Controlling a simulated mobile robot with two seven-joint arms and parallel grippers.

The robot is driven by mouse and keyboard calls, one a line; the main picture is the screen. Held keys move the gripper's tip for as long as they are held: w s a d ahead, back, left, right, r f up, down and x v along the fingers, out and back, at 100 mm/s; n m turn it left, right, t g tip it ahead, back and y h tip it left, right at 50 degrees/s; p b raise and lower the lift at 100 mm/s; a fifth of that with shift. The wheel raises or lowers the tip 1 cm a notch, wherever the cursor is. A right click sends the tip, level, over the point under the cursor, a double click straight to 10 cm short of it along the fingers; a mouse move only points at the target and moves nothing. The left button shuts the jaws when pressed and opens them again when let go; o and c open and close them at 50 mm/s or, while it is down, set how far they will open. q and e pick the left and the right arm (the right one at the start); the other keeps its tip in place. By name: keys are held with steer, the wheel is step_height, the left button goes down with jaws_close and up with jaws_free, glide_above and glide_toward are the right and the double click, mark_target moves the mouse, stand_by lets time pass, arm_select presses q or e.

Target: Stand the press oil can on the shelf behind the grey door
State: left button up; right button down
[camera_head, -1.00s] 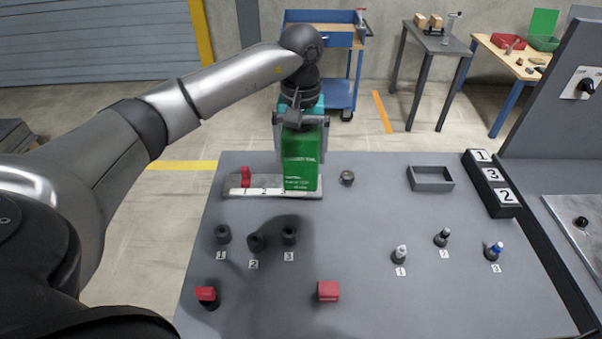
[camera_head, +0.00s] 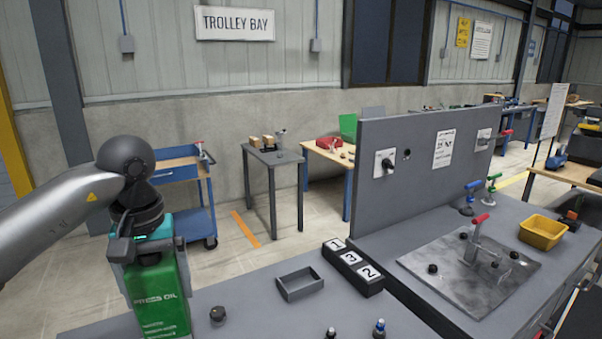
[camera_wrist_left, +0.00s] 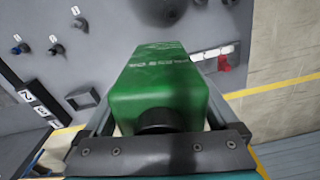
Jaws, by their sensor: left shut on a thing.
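The press oil can (camera_head: 158,297) is a green box-shaped can with white lettering, upright at the lower left of the head view. My left gripper (camera_head: 150,258) is shut on its upper part from above. In the left wrist view the can (camera_wrist_left: 160,82) fills the middle, its dark cap close to the gripper and the bench top beyond its far end. Whether its base touches the bench cannot be told. My right gripper is not in view. The grey door and its shelf cannot be made out in these frames.
A grey open tray (camera_head: 300,284) and a black block with number plates (camera_head: 352,266) stand on the bench right of the can. A grey upright panel (camera_head: 420,180) with a switch rises behind. A blue trolley (camera_head: 190,195) stands at back left.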

arm_select(q)
steer(key=s+d+f+m+b, duration=0.4)
steer(key=s+d+f+b, duration=0.1)
steer(key=s+d+f, duration=0.3)
step_height(320, 180, down, 2)
steer(key=shift+s+d+f, duration=0.1)
steer(key=shift+s+d, duration=0.1)
steer(key=shift+s, duration=0.65)
